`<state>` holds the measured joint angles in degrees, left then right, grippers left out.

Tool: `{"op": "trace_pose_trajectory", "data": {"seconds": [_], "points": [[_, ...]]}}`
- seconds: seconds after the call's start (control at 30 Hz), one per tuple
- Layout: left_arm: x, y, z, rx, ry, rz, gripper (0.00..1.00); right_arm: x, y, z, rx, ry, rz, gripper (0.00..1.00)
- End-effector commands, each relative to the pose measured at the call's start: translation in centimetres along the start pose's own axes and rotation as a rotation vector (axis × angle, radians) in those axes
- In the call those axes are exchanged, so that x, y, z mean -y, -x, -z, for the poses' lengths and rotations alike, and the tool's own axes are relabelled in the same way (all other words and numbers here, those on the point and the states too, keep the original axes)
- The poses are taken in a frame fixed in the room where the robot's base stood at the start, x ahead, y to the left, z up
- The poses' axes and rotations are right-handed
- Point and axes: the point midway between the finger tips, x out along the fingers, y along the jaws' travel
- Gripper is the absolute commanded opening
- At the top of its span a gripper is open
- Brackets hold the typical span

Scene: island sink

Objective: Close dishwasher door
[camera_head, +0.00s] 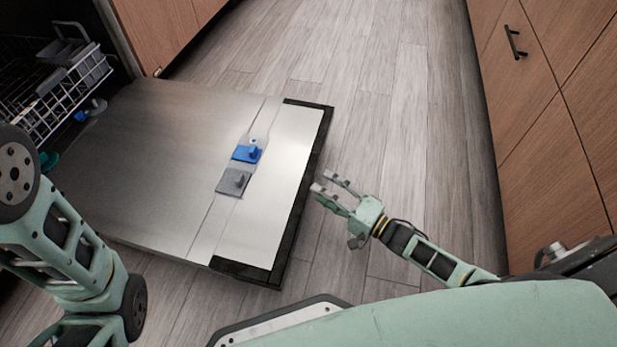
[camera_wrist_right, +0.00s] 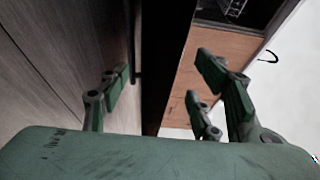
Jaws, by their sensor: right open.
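The dishwasher door (camera_head: 150,150) is folded down, wide open and roughly level above the floor in the head view. Its inner face is bare metal with a blue dispenser lid (camera_head: 247,154) and a grey one (camera_head: 233,182). A dark strip (camera_head: 300,220) runs along its outer edge. My right gripper (camera_head: 326,188) is open and empty, just beyond the door's outer edge, with its fingers toward it. They look close to the edge, but I cannot tell whether they touch. The fingers also show spread in the right wrist view (camera_wrist_right: 168,84). My left arm is at the left, its gripper out of view.
A white dish rack (camera_head: 75,85) shows inside the dishwasher at upper left. Wooden cabinets (camera_head: 540,120) with a black handle (camera_head: 515,42) stand at right. The plank floor (camera_head: 400,130) between door and cabinets is clear.

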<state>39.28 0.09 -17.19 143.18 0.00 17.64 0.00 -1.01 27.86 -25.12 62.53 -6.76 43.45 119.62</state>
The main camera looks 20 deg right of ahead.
Motion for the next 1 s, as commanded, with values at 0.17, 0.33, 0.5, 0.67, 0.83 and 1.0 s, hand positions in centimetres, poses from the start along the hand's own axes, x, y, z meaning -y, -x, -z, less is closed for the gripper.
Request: {"op": "trace_pose_trajectory", "data": {"seconds": [0.17, 0.33, 0.5, 0.67, 0.83, 1.0], "points": [[-0.4, 1.5, 0.8, -0.009, -0.001, -0.003, 0.79, -0.4, -3.1, 0.0, 0.001, 0.002, 0.004, 0.58], [-0.6, 2.4, 1.1, -0.008, -0.001, -0.003, 0.79, -0.3, -5.2, 0.0, 0.0, 0.001, 0.001, 0.58], [-0.7, 2.6, 1.2, -0.009, -0.001, -0.003, 0.79, -0.1, -6.0, 0.0, 0.0, 0.001, -0.001, 0.58], [-0.7, 2.5, 1.2, -0.009, -0.001, -0.003, 0.79, 0.0, -6.0, 0.0, 0.0, 0.001, -0.001, 0.58], [-0.7, 2.5, 1.2, -0.009, -0.001, -0.003, 0.79, -0.1, -6.0, 0.0, 0.0, 0.001, -0.001, 0.48], [-0.7, 2.5, 1.2, -0.009, 0.0, -0.004, 0.79, -0.1, -6.0, 0.0, 0.0, 0.001, -0.001, 0.33]]}}
